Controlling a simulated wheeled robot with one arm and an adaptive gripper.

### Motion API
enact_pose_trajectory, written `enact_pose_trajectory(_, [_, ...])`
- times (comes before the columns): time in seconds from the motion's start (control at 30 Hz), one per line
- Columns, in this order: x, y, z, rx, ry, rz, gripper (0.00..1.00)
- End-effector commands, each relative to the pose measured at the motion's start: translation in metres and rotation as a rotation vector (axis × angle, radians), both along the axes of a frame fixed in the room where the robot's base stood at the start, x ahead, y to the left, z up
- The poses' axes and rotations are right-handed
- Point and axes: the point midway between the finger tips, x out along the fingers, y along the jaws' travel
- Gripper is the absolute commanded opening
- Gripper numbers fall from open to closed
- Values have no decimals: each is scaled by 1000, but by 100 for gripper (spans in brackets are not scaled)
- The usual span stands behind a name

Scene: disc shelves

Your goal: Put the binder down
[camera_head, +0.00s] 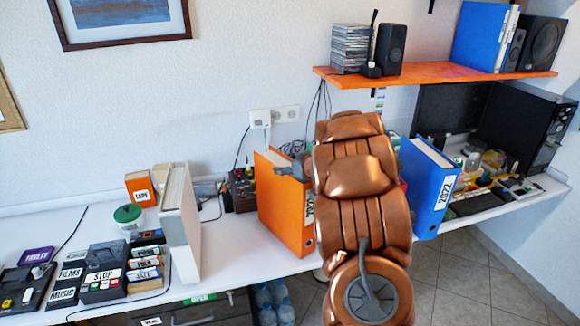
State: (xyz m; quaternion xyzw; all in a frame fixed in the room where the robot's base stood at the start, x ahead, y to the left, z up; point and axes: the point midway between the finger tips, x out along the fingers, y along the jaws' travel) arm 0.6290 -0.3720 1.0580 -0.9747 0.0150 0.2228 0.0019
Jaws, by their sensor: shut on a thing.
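An orange binder (280,210) stands upright near the front edge of the white table, left of my arm. Its spine label is partly hidden by my arm. My gripper (292,170) is mostly hidden behind my copper-coloured arm. A grey part of it shows at the binder's upper edge, and it is shut on the orange binder. I cannot tell whether the binder's bottom touches the table. A blue binder (428,185) labelled 2022 stands right of my arm. A white binder (181,225) stands upright to the left.
The white table (232,252) has bare room between the white and orange binders. Black cassette boxes (103,272) and a green-lidded tub (129,215) lie at left. An orange shelf (430,75) with speakers and a blue binder hangs above. Jars and a black appliance (530,120) are at right.

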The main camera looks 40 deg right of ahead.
Motion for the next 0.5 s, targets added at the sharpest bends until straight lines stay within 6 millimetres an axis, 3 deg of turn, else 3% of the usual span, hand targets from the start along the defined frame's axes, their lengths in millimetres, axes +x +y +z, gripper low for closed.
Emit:
enact_pose_trajectory(0.17, [1, 0, -1, 0, -3, 0, 3])
enact_pose_trajectory(0.2, [0, 0, -2, -1, -2, 0, 74])
enact_pose_trajectory(0.4, [0, 0, -2, -1, -1, 0, 95])
enact_pose_trajectory(0.5, [0, 0, -2, -1, -1, 0, 98])
